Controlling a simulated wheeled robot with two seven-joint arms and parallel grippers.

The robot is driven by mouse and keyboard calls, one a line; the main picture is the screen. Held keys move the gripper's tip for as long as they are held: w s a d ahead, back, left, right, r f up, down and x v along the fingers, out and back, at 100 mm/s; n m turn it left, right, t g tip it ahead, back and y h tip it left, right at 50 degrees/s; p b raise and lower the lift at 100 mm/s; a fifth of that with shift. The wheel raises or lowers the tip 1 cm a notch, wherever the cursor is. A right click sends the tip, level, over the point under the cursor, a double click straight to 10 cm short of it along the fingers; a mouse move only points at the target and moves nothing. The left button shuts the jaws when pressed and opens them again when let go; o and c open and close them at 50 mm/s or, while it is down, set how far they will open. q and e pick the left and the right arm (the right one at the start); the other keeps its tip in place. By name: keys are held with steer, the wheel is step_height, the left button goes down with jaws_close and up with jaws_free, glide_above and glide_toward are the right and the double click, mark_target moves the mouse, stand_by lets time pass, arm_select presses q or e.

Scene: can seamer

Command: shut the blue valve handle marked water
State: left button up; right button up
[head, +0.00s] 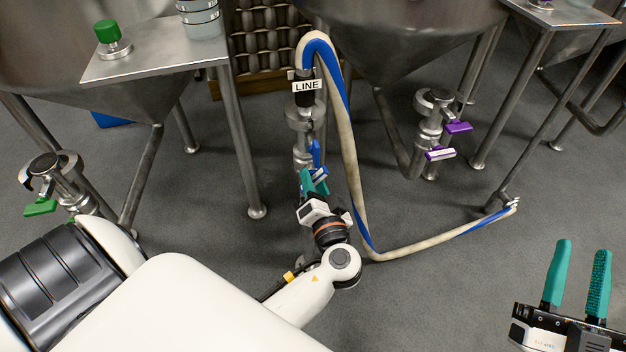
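A blue valve handle (316,152) sits on the steel valve pipe below the hose end with the LINE tag, near the middle of the head view. Its lettering is too small to read. My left gripper (313,183) has its teal fingers right at the lower part of this handle and hides some of it. I cannot tell whether the fingers touch or grip it. My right gripper (578,282) is at the lower right, its two teal fingers apart and empty, far from the valve.
A cream and blue hose (352,175) loops down just right of the valve and runs along the floor. A steel table leg (240,140) stands left of the blue handle.

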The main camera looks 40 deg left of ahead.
arm_select(q)
steer(key=shift+w+a, duration=0.3)
steer(key=shift+c, duration=0.5)
jaws_close()
